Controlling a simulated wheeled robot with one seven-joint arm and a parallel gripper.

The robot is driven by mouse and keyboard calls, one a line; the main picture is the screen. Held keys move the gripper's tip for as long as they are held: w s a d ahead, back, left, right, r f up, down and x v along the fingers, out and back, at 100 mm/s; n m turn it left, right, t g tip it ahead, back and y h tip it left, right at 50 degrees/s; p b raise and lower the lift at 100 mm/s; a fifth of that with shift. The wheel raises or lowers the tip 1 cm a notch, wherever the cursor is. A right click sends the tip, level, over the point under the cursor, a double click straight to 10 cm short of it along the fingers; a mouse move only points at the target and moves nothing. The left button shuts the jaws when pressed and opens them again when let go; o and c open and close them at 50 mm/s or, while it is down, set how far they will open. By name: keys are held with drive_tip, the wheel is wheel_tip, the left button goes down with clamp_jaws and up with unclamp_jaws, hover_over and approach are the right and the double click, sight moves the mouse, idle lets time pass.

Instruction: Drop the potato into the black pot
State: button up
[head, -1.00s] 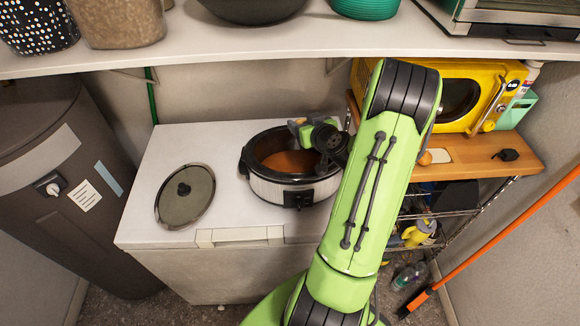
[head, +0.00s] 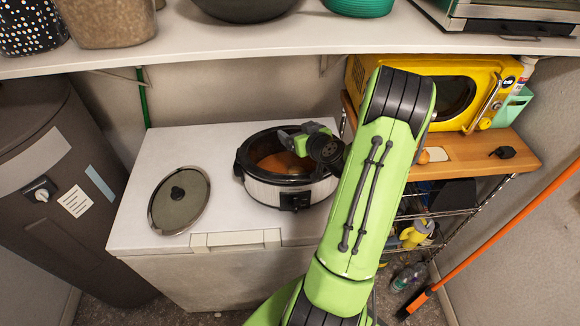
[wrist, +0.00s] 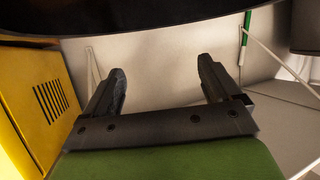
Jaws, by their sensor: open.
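An oval pot (head: 283,191) with a black rim and silver body stands uncovered on a white chest; its inside looks orange-brown. It is the likeliest black pot. My gripper (head: 287,142) is over its opening, partly hidden by my wrist. In the wrist view, my gripper (wrist: 160,85) has its two fingers wide apart with nothing between them. I see no clear potato in the pot, whose interior is partly hidden.
A lid (head: 179,200) lies left of the pot on the white chest (head: 150,160). A white shelf (head: 300,38) hangs above, with a dark bowl (head: 245,8) on it. A yellow microwave (head: 460,92) stands right on a wooden shelf (head: 480,160).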

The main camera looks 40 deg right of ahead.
drive_tip(key=b+v, duration=0.6)
drive_tip(key=v, duration=0.9)
drive_tip(key=shift+s+b, duration=0.15)
drive_tip(key=shift+b, duration=0.25)
drive_tip(key=shift+a, duration=0.15)
drive_tip(key=w+a+f+n+g+y, duration=0.1)
drive_tip(key=w+a+n+g+y, duration=0.15)
drive_tip(key=a, duration=0.65)
drive_tip(key=w+a+f+n+g+y, duration=0.1)
drive_tip(key=a+n+g+y, duration=0.15)
drive_tip(key=a, duration=0.75)
drive_tip(key=s+a+r+m+g, duration=0.1)
drive_tip(key=s+a+r+g, duration=0.1)
drive_tip(key=s+a, duration=0.6)
drive_tip(key=shift+s+r, duration=0.35)
drive_tip(key=shift+s, duration=0.65)
